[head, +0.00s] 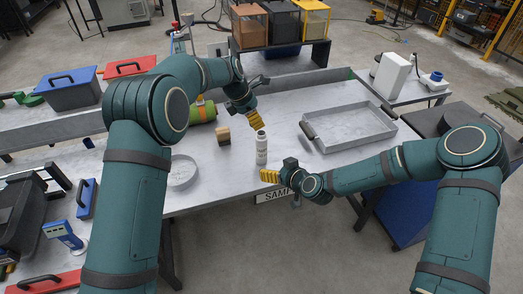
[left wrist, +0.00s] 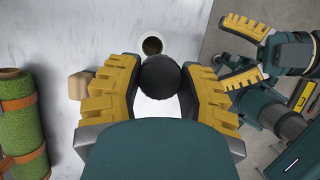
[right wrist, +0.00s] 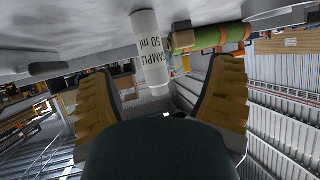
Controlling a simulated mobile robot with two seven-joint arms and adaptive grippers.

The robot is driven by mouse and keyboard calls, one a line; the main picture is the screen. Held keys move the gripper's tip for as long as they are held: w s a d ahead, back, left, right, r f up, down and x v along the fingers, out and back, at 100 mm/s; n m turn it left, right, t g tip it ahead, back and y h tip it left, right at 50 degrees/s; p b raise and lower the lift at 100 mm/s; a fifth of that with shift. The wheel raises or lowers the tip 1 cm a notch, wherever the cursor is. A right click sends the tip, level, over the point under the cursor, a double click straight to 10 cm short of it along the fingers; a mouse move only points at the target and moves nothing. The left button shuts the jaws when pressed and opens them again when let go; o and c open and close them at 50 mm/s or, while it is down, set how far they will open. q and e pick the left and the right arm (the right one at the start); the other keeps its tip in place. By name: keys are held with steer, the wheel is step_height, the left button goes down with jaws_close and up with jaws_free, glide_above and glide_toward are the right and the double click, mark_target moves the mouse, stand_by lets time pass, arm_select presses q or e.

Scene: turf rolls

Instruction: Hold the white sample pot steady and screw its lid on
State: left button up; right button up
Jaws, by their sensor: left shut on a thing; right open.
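The white sample pot (head: 262,155) stands upright near the table's front edge. Its open mouth shows in the left wrist view (left wrist: 152,43), and its printed label in the right wrist view (right wrist: 150,50), which is upside down. My left gripper (head: 258,121) is shut on the dark round lid (left wrist: 160,78), above the pot and apart from its mouth. In the head view the lid is mostly hidden by the fingers. My right gripper (head: 268,176) is open at the table's front edge. Its fingers point at the pot and do not touch it.
A small wooden block (head: 223,136) and a green turf roll (head: 202,113) lie left of the pot. A round shallow dish (head: 183,173) is at the front left. A grey metal tray (head: 348,128) lies to the right. Bare table surrounds the pot.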

arm_select(q)
steer(key=shift+w+d+r+n+t, duration=0.3)
steer(key=shift+w+d+r+n, duration=0.45)
steer(key=shift+w+d+n, duration=0.25)
arm_select(e)
steer(key=shift+w+d+r+n+t, duration=0.15)
steer(key=shift+w+d+r+t, duration=0.1)
steer(key=shift+w+r, duration=0.35)
steer(key=shift+w+d+r+n+t, duration=0.15)
steer(key=shift+w+r+t, duration=0.1)
steer(key=shift+w+r, duration=0.35)
arm_select(q)
steer(key=shift+s, duration=0.15)
arm_select(e)
steer(key=shift+a, duration=0.1)
steer(key=x, duration=1.2)
steer(key=c, duration=1.4)
arm_select(q)
glide_above(261, 137)
steer(key=shift+f, duration=2.5)
